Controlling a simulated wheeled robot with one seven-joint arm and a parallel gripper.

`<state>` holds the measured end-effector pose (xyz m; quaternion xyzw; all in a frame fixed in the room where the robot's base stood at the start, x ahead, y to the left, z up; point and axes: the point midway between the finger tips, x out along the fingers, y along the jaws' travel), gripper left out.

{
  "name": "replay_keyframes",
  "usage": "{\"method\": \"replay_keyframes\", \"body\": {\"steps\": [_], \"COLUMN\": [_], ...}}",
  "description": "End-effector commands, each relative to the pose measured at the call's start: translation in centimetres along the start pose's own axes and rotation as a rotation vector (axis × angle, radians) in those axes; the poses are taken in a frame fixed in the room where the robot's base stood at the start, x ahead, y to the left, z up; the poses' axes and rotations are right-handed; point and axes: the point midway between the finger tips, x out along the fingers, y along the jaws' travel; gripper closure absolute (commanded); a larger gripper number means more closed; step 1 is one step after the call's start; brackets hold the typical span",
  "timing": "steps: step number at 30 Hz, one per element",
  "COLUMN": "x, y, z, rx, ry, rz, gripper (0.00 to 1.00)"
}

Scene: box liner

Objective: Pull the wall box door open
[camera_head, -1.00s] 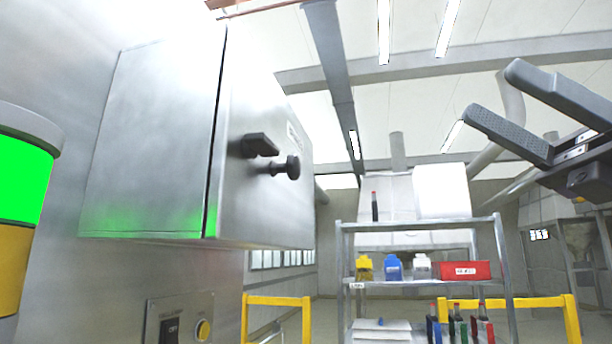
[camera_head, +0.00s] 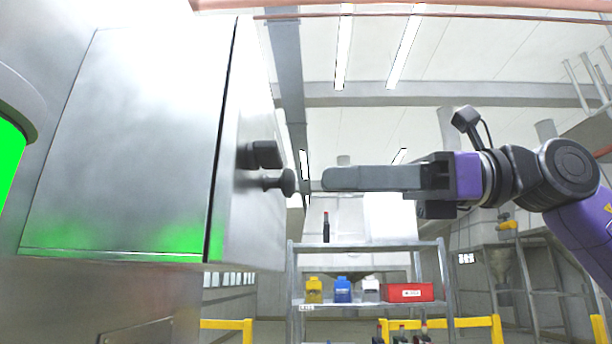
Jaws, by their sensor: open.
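The wall box (camera_head: 120,140) is a metal cabinet on the left wall. Its door (camera_head: 250,205) is on the right side of the box and looks shut, with a thin dark seam along its edge. A dark latch block (camera_head: 262,154) and a round black knob (camera_head: 287,182) stick out from the door. My gripper (camera_head: 328,179) is level with the knob, just to its right, fingers pointing left at it. It looks apart from the knob, with a small gap. The fingers are seen edge-on, one largely hiding the other; the gripper is open and holds nothing.
A metal shelf rack (camera_head: 370,246) with bottles and a red box (camera_head: 407,292) stands in the background. Yellow rails (camera_head: 470,322) stand low behind. A green-lit cylinder (camera_head: 10,150) is at the far left. The space right of the door holds only my arm.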

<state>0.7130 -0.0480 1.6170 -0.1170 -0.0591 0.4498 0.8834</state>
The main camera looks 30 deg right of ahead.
Motion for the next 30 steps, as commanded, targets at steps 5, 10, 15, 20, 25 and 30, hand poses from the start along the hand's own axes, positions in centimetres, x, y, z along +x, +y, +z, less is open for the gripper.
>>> {"method": "replay_keyframes", "body": {"steps": [5, 10, 15, 20, 25, 30], "x": [2.7, 4.2, 4.5, 4.5, 4.5, 4.5], "y": [0.0, 0.0, 0.0, 0.0, 0.0, 0.0], "z": [0.1, 0.1, 0.0, 0.0, 0.0, 0.0], "rx": [0.0, 0.001, 0.001, 0.001, 0.001, 0.001], "ry": [0.001, 0.0, -0.001, -0.001, -0.001, -0.001], "rz": [0.003, 0.001, 0.001, 0.0, 0.0, 0.0], "gripper": [0.48, 0.48, 0.48, 0.48, 0.82, 1.0]}}
